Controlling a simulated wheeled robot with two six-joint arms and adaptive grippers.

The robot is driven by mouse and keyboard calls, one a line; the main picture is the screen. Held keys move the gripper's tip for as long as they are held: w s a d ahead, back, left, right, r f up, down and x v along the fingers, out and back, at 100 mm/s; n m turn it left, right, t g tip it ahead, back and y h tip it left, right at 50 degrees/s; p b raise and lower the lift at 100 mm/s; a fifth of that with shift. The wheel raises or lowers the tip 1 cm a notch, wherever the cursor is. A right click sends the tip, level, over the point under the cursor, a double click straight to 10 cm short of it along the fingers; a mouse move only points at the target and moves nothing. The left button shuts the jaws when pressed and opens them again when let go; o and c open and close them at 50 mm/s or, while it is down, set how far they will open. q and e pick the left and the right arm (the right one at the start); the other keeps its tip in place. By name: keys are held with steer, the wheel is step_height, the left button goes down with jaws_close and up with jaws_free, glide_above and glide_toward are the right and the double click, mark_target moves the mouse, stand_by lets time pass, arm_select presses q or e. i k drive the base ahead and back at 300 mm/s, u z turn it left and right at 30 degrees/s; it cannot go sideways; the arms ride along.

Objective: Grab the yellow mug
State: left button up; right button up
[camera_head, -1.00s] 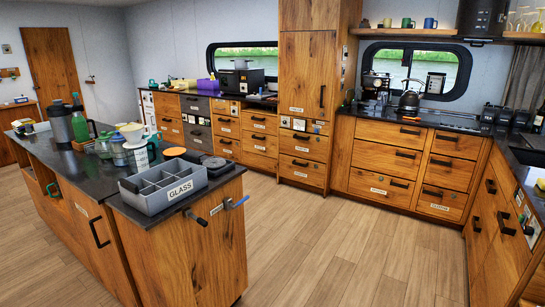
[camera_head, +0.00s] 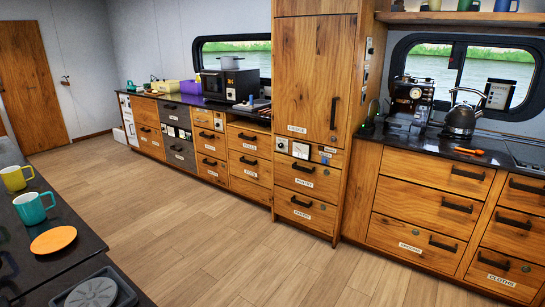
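A yellow mug (camera_head: 17,178) stands upright on the dark island counter at the left edge of the camera_head view. A teal mug (camera_head: 34,207) stands close beside it, nearer to me. Neither of my grippers is in view.
An orange disc (camera_head: 53,240) and a grey round-topped item (camera_head: 92,292) lie on the island's near end. A coffee machine (camera_head: 410,103) and a kettle (camera_head: 462,118) stand on the back counter. The wooden floor (camera_head: 215,240) between is clear.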

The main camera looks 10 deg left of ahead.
mark_target(12, 176)
steer(key=i, duration=2.6)
steer(key=u, duration=2.15)
steer(key=i, duration=4.55)
steer(key=u, duration=3.25)
